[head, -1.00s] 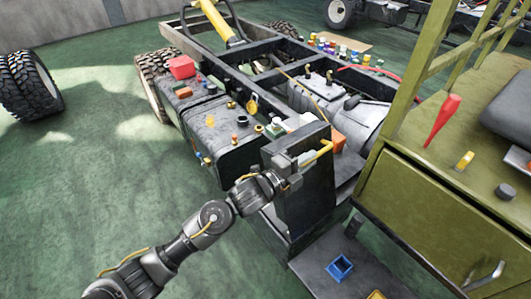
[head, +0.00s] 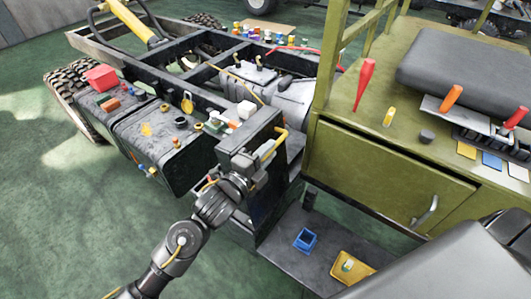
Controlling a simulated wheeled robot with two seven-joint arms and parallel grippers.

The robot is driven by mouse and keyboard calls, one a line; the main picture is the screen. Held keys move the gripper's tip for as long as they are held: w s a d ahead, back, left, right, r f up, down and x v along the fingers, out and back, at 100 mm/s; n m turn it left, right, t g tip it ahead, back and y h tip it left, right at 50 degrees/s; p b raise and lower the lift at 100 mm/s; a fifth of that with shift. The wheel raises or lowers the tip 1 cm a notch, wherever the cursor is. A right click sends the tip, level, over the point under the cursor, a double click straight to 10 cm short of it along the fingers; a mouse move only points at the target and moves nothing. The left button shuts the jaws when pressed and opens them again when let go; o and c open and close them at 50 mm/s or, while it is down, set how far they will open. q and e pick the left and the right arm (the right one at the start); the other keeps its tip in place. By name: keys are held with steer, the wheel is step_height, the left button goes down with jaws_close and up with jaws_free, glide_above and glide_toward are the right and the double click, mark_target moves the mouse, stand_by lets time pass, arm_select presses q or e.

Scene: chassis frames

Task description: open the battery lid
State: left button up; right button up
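A dark, upright box-like housing (head: 236,141) stands beside the truck frame; I take it to be the battery box, and no separate lid edge is clear. A yellow bent handle (head: 281,137) is at its upper right side. My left gripper (head: 262,158) is at the upper front of this housing, just below the handle. The fingers are small and dark against the box, so I cannot tell whether they touch the handle or how wide they are.
A black tank (head: 155,130) with small caps lies left of the housing. A green cabinet (head: 390,180) with a drawer handle stands to the right. Green floor is clear at left.

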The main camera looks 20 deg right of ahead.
arm_select(q)
steer(key=shift+o, duration=0.9)
steer(key=shift+f, duration=0.15)
steer(key=shift+s+a+f, duration=0.1)
steer(key=shift+a, duration=0.1)
steer(key=b+v, duration=0.2)
steer(key=v, duration=0.8)
steer(key=shift+a, duration=0.15)
steer(key=shift+s, duration=0.1)
